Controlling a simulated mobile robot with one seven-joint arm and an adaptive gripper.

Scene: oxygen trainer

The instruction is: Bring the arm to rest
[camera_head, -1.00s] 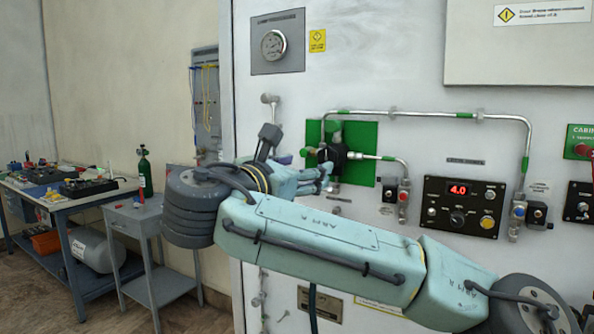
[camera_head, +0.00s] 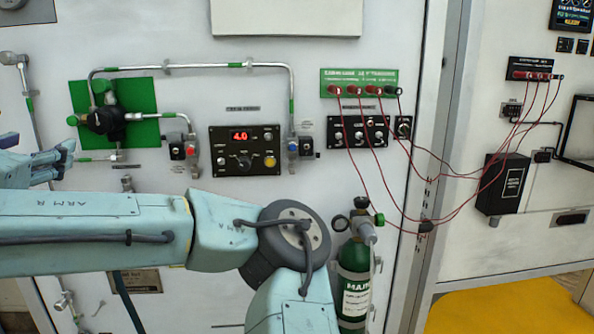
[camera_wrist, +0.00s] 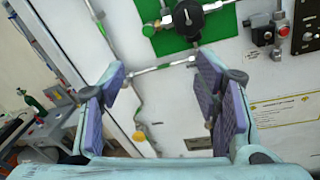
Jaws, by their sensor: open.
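My arm, light blue with dark grey joints, stretches across the lower left of the head view in front of the white panel (camera_head: 320,220). My gripper shows in the wrist view (camera_wrist: 165,100), its two fingers with purple-blue pads spread wide apart and nothing between them. In the head view only part of it shows at the left edge, beside the green plate (camera_head: 146,98). The black regulator (camera_wrist: 190,17) on that plate lies beyond the fingertips in the wrist view, apart from them.
A control box (camera_head: 245,163) reads 4.0. Pipes run above it. A green cylinder (camera_head: 354,285) stands right of my arm's elbow. A yellow surface (camera_head: 505,310) lies at lower right.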

